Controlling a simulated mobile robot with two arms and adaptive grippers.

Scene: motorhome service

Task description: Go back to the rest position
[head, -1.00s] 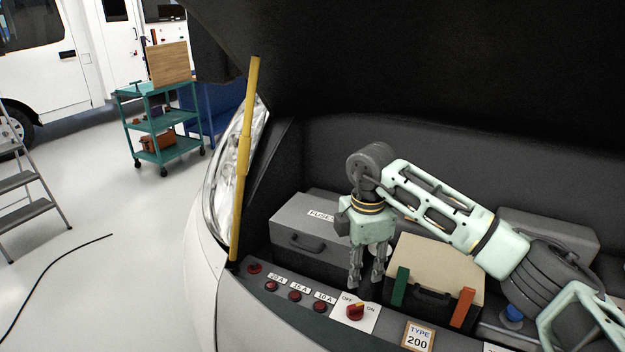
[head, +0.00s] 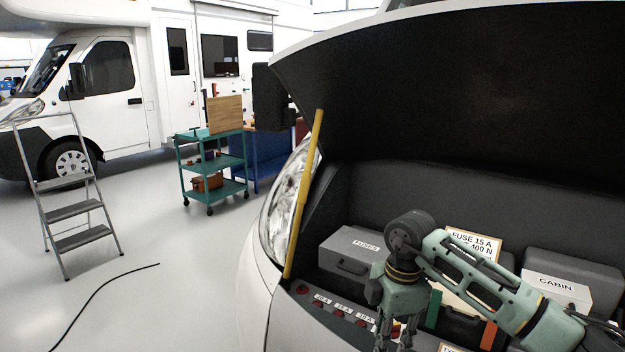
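My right arm comes in from the right over the open engine bay. Its gripper (head: 394,345) points down in front of the fuse panel, at the bottom edge of the head view. The fingers are partly cut off by the frame edge, and I see nothing between the parts that show. The grey fuses box (head: 345,252) stands to the left of the gripper, closed. Behind the arm are a card reading FUSE 15 A (head: 474,241) and a box with green and orange clips, partly hidden. My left gripper is not in the picture.
A yellow prop rod (head: 303,195) stands at the bay's left under the raised bonnet (head: 460,90). A cabin box (head: 570,270) is at the right. A teal cart (head: 212,165), a step ladder (head: 68,200) and a black cable (head: 100,290) stand or lie on the open floor.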

